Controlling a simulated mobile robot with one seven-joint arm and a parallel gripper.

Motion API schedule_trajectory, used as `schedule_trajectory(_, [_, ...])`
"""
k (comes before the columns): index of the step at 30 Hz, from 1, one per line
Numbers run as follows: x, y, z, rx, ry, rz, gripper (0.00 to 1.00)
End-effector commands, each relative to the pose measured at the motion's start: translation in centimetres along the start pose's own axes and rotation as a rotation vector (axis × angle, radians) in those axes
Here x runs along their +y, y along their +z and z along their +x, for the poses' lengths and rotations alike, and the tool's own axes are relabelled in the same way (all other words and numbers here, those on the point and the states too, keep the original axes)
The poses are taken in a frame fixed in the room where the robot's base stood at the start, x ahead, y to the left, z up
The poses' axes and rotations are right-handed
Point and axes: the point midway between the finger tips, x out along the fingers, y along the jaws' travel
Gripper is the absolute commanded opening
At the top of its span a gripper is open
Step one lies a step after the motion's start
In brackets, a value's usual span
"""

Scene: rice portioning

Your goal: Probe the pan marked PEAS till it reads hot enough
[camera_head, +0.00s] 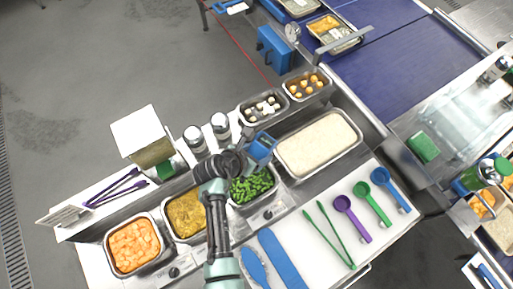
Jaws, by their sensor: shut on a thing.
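The pan of green food (236,203) sits in the counter row, between a yellow-filled pan and the large white-rice pan. I take it for the PEAS pan by its green contents; no marking is readable. My gripper (248,154) is above the back edge of this pan. It is shut on a blue device (262,146), which looks like the probe thermometer. Its display is not readable, and I cannot tell whether its tip touches the food. My arm covers part of the pan's left side.
The yellow-filled pan (186,214), orange-filled pan (133,245) and rice pan (318,143) flank it. Shakers (196,140) and a box (142,137) stand behind. A white board (318,262) in front holds green tongs and colored scoops. A blue conveyor (376,75) runs at upper right.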

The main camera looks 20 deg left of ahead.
Motion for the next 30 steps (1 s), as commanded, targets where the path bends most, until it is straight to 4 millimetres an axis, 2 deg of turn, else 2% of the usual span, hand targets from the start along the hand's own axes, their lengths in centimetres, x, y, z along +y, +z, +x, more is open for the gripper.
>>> schedule_trajectory(3, [0.0, -1.0, 1.3, -0.001, 0.001, 0.002, 0.14])
schedule_trajectory(18, [0.0, -3.9, 4.6, 0.0, 0.001, 0.002, 0.14])
schedule_trajectory(30, [0.0, -4.5, 5.3, 0.0, 0.0, 0.002, 0.14])
